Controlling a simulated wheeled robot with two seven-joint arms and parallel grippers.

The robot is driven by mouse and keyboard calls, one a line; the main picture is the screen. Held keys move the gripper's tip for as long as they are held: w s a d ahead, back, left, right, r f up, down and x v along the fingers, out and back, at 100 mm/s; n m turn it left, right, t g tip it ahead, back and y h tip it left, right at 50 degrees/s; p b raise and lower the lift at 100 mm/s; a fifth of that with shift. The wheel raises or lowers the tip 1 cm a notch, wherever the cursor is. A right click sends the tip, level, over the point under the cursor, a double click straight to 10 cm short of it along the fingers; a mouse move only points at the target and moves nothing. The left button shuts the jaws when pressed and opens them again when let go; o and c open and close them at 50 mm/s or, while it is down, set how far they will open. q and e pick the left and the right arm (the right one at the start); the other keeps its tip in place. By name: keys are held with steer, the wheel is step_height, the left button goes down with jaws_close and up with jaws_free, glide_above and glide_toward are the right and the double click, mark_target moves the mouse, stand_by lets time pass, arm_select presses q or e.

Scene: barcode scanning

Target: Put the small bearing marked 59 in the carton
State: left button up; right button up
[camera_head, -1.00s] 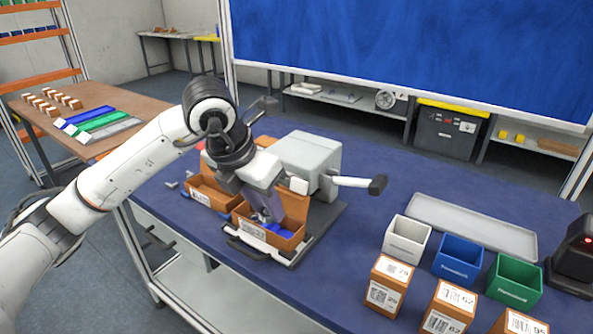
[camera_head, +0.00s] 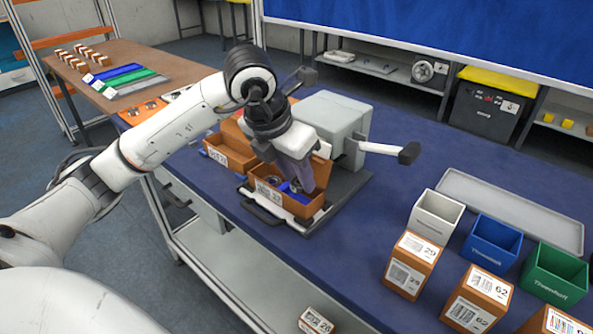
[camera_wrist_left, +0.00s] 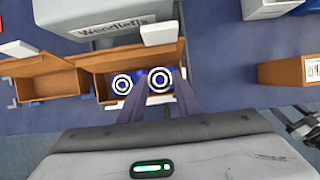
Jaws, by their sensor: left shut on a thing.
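The open orange-brown carton (camera_head: 309,207) stands on the tray in front of the grey machine, with a white label on its front. My left gripper (camera_head: 296,188) points down into its right part. It is shut on a ring-shaped bearing (camera_wrist_left: 160,78), which shows between the fingers in the left wrist view. A second bearing (camera_wrist_left: 122,84) sits beside it, in the left part of the carton; it also shows in the head view (camera_head: 271,180). Blue material shows inside the carton. I cannot read the marks on the bearings.
The grey machine (camera_head: 333,117) with a lever (camera_head: 408,153) stands right behind the carton. Another open carton (camera_head: 218,155) is to its left. White, blue and green bins and labelled boxes stand at the right, near a long grey tray (camera_head: 520,212). Blue tabletop between is clear.

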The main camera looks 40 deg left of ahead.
arm_select(q)
steer(key=shift+f, duration=0.3)
steer(key=o, duration=1.2)
steer(key=shift+c, duration=0.2)
steer(key=shift+r, duration=0.2)
steer(key=v, duration=1)
